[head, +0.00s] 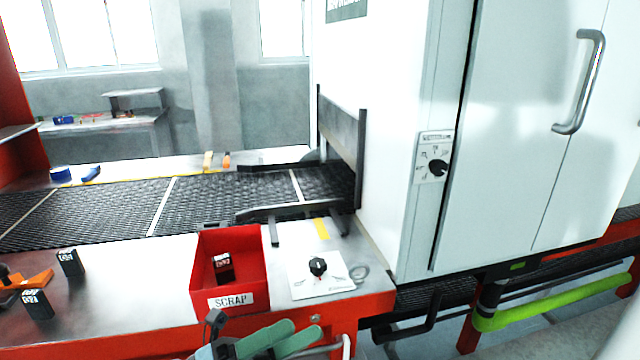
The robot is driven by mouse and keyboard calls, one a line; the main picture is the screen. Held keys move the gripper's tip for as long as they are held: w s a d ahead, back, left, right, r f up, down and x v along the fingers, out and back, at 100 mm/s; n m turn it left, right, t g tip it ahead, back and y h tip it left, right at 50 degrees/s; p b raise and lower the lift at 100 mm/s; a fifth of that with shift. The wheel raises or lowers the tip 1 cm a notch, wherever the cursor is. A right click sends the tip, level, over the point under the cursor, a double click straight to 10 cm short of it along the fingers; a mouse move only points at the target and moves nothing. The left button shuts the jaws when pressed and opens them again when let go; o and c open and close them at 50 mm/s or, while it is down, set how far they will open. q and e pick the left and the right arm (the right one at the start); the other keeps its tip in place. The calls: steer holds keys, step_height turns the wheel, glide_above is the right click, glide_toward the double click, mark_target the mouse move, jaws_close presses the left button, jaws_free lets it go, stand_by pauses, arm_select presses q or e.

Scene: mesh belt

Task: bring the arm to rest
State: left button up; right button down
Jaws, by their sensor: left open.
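My left gripper (219,334) shows small at the bottom edge, with dark fingers just below the front of the red scrap bin (230,301). It is open, and I see nothing between its fingers. Most of its body and the arm are cut off by the frame. A black block with a pale marked face (223,267) lies inside the bin, apart from the gripper. My right gripper is not in view.
Black blocks (70,262) (38,304) and an orange fixture (30,284) stand on the left bench. A knob panel (318,268) is right of the bin. The mesh belt (110,207) looks empty.

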arm_select(q)
steer(key=w+a+f+n+t+y, duration=0.1)
steer(key=a+f+n+t+y, duration=0.3)
steer(key=f+n+t+y, duration=0.55)
steer(key=w+a+f+n+t+y, duration=0.1)
steer(key=a+f+n+t+y, duration=0.4)
steer(key=f+n, duration=0.8)
steer(key=s+a+f+n+g+y, duration=0.3)
steer(key=s+f+n+g, duration=0.1)
steer(key=s+f+n, duration=0.3)
steer(key=s+a+f+n+g+y, duration=0.4)
steer(key=s+f+n, duration=0.4)
steer(key=s+f, duration=0.3)
steer(key=shift+s+a+f+g, duration=0.3)
steer(key=shift+s+g, duration=0.35)
steer(key=shift+s, duration=0.3)
steer(key=shift+d+y, duration=0.1)
steer(key=shift+y, duration=0.15)
